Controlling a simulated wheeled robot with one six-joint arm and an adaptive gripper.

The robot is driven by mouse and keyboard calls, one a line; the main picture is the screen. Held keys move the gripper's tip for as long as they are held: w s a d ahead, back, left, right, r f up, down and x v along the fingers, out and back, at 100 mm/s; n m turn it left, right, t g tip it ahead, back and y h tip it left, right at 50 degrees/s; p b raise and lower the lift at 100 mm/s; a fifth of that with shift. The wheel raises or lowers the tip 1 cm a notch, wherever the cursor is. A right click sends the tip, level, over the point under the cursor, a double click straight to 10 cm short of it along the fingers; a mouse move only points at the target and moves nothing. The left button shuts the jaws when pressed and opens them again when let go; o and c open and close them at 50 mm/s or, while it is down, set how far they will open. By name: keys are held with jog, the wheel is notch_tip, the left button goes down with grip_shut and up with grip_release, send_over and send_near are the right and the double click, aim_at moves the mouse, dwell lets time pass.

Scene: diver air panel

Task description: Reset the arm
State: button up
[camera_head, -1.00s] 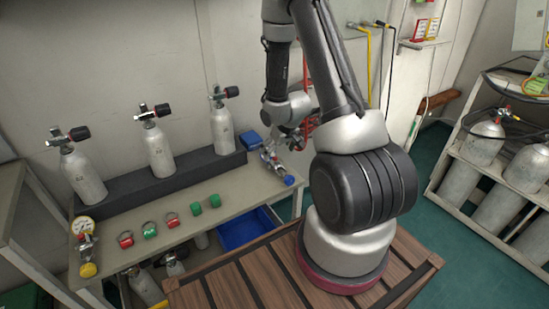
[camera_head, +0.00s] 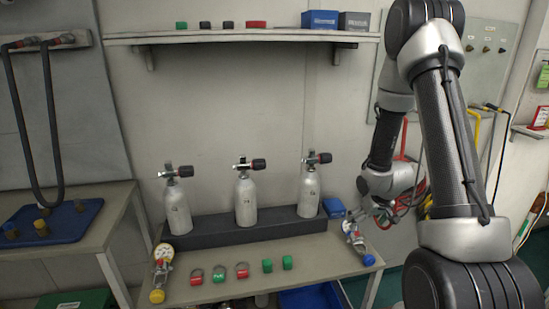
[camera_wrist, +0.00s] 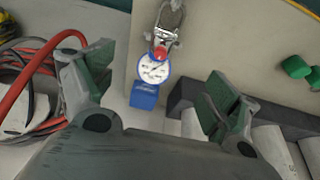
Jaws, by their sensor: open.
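My gripper (camera_head: 382,212) is at the right end of the bench in the head view, above and beside a metal regulator (camera_head: 355,238) with a blue end cap. In the wrist view my gripper (camera_wrist: 154,82) has its green-padded fingers spread wide, with nothing between them in contact. The regulator's white dial gauge (camera_wrist: 155,68) shows between and beyond the fingers, apart from them. My arm is bent, standing up at the right of the head view.
Three grey cylinders (camera_head: 245,200) stand in a black rack (camera_head: 220,233) on the bench. A blue box (camera_head: 333,207) sits near my gripper. Red hoses (camera_wrist: 40,75) hang beside it. A shelf (camera_head: 230,38) is above.

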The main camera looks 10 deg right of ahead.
jog(key=s+g, duration=0.1)
jog(key=s, duration=0.1)
jog(key=s+f+g, duration=0.1)
jog(key=s, duration=0.2)
jog(key=s+d+g, duration=0.1)
jog(key=s, duration=0.1)
jog(key=shift+s+f+h, duration=0.15)
jog(key=shift+s+h, duration=0.15)
jog(key=shift+s, duration=0.1)
jog(key=s+a+r+t, duration=0.1)
jog(key=s+a+r, duration=0.1)
jog(key=s+r, duration=0.4)
jog(key=s+a+r+t, duration=0.1)
jog(key=s+a+r, duration=0.2)
jog(key=r, duration=1.4)
jog(key=s+a+r+t, duration=0.1)
jog(key=s+a+r, duration=0.2)
jog(key=s+r, duration=0.6)
notch_tip(320, 180, up, 3)
jog(key=shift+a+f, duration=0.15)
jog(key=shift+a, duration=0.1)
jog(key=shift+d, duration=0.1)
